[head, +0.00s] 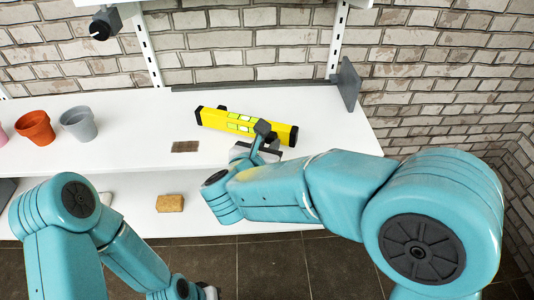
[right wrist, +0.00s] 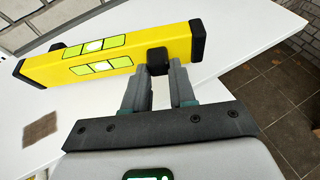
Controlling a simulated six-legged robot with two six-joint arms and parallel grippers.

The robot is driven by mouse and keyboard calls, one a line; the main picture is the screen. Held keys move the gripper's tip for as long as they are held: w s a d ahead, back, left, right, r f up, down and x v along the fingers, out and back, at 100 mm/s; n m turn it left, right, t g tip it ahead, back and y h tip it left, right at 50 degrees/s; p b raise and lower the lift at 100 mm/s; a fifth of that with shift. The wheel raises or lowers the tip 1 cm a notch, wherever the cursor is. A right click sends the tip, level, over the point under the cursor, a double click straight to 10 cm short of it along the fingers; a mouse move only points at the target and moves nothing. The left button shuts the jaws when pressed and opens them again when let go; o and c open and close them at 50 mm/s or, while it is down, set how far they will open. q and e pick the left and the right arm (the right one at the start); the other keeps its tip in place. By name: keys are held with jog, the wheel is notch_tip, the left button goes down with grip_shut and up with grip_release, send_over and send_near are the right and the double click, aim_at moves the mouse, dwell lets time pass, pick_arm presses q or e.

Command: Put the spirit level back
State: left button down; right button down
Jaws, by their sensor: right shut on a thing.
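The spirit level (head: 246,126) is a yellow bar with black end caps and green vials, over the right part of the white shelf (head: 140,110). It lies slightly slanted, its right end nearer to me. My right gripper (head: 265,140) is at its near side. In the right wrist view the gripper (right wrist: 158,75) is shut on a black knob on the near side of the level (right wrist: 110,52). I cannot tell whether the level touches the shelf. My left gripper (head: 208,291) is only partly in view at the bottom edge, low in front of the shelves.
A brown patch (head: 186,146) lies on the shelf, left of my right gripper. Terracotta (head: 36,128) and grey pots (head: 79,124) stand at the left. A grey upright plate (head: 348,84) stands at the back right. A tan block (head: 170,203) lies on the lower shelf.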

jog(key=shift+f, duration=1.1)
jog(key=shift+f, duration=0.15)
jog(key=c, duration=0.9)
grip_release()
